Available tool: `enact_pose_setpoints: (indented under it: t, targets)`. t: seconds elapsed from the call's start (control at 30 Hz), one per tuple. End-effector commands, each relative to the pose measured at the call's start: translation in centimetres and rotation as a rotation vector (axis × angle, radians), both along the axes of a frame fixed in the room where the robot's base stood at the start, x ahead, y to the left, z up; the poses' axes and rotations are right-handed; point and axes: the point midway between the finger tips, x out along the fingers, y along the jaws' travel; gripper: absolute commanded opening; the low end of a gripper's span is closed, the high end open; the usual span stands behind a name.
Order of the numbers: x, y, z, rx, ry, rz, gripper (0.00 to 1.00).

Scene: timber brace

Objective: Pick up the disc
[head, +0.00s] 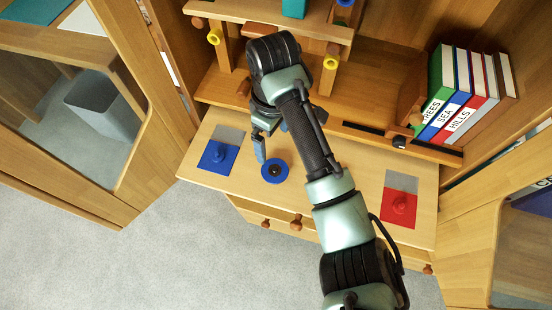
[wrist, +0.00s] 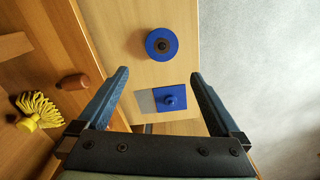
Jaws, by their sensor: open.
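The disc (head: 275,171) is blue and round with a dark centre. It lies flat on the pale wooden shelf board (head: 310,180), near its front edge. In the wrist view the disc (wrist: 161,44) shows whole, beyond my fingertips and between their lines. My gripper (head: 264,146) is above the board, up and left of the disc in the head view.
A blue square with a knob (head: 218,156) lies left of the disc, beside a grey patch. A red square with a knob (head: 398,206) lies at the right. Books (head: 460,95) stand behind right. A yellow stringy thing (wrist: 38,110) shows in the wrist view.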

Motion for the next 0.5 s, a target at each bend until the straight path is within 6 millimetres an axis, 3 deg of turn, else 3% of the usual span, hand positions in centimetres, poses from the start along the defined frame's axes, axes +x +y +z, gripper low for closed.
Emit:
enact_pose_setpoints:
  t: [0.3, 0.5]
  targets:
    - [-0.4, -0.2, -5.8, -0.005, 0.019, 0.001, 1.0]
    - [-0.3, -0.2, -7.8, -0.005, 0.015, 0.001, 1.0]
